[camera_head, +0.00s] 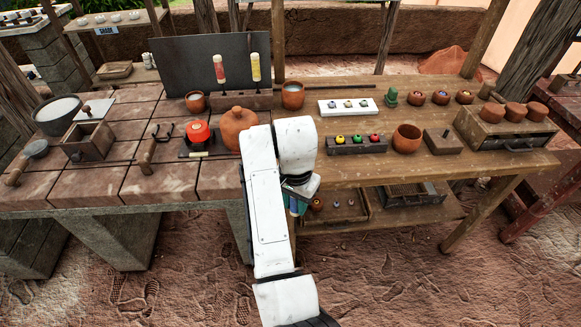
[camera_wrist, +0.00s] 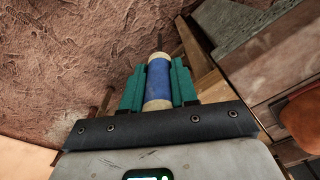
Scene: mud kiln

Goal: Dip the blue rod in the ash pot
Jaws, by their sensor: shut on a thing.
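The blue rod (camera_wrist: 159,84) has a blue middle, cream ends and a thin dark tip. My gripper (camera_wrist: 157,88) is shut on it, with a teal finger on each side. In the head view my gripper (camera_head: 298,203) is low, in front of the table's front edge, and the rod is mostly hidden. Two small clay pots with pale contents stand on the table, the left pot (camera_head: 195,102) and the right pot (camera_head: 292,95), one on each side of a wooden rack (camera_head: 232,101). I cannot tell which is the ash pot.
A red rod (camera_head: 218,69) and a yellow rod (camera_head: 256,67) stand upright in the rack. A lidded clay jar (camera_head: 237,128) is left of my arm. A tray with coloured balls (camera_head: 345,149) and an empty-looking clay bowl (camera_head: 407,138) are to the right. A lower shelf (camera_head: 400,213) is beneath.

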